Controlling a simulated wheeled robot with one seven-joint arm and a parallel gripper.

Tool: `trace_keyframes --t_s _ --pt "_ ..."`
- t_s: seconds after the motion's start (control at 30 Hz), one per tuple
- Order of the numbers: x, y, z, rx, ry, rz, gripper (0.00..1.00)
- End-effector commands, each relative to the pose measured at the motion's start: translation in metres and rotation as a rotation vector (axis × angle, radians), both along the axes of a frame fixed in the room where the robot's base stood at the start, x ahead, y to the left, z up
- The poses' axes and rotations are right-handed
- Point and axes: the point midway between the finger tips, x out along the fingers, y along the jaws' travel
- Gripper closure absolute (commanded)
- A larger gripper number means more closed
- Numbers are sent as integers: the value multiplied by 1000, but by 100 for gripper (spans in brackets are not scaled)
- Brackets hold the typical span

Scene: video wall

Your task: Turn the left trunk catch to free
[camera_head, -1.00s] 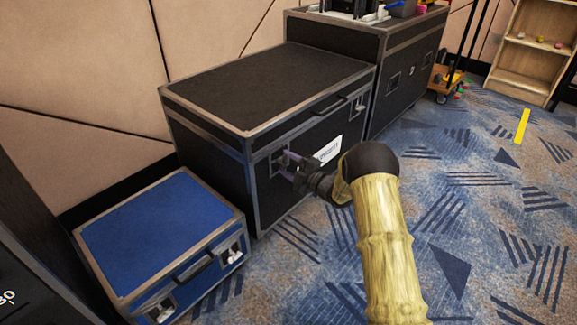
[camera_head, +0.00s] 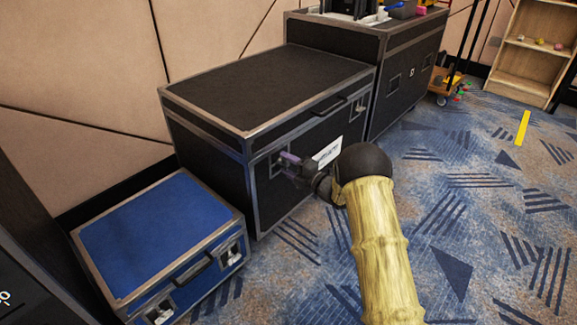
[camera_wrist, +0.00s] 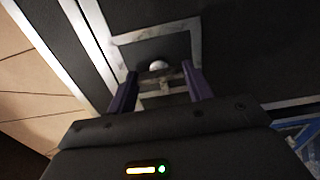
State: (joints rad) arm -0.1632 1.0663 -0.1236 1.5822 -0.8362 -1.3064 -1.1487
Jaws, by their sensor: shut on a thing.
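The black trunk (camera_head: 250,85) with metal edges stands in the middle of the head view, its lid down. Its left catch is mostly hidden behind my gripper in the head view. In the wrist view the catch (camera_wrist: 158,68) shows as a small metal piece in a framed recess, between the purple fingers. My gripper (camera_head: 290,160) is at the trunk's front face, shut on the catch; it also shows in the wrist view (camera_wrist: 160,92). The right catch (camera_head: 358,103) sits near the trunk's right front edge.
A blue case (camera_head: 160,240) stands close on the left, below my gripper's height. A taller black case (camera_head: 400,75) stands behind to the right. A wooden shelf (camera_head: 530,50) is at the far right. The carpet (camera_head: 480,200) to the right is clear.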

Motion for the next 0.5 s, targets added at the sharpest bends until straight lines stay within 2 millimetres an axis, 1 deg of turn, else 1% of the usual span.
trace_keyframes --t_s 0.03,0.07,0.1,0.17,0.5 --pt "0 -2 -2 -5 2 -3 72" --pt "0 -2 -2 -5 2 -3 47" --pt "0 -2 -2 -4 3 -2 39" --pt "0 -2 -2 -4 3 -2 28" --pt "-1 -2 0 -1 2 -1 27"
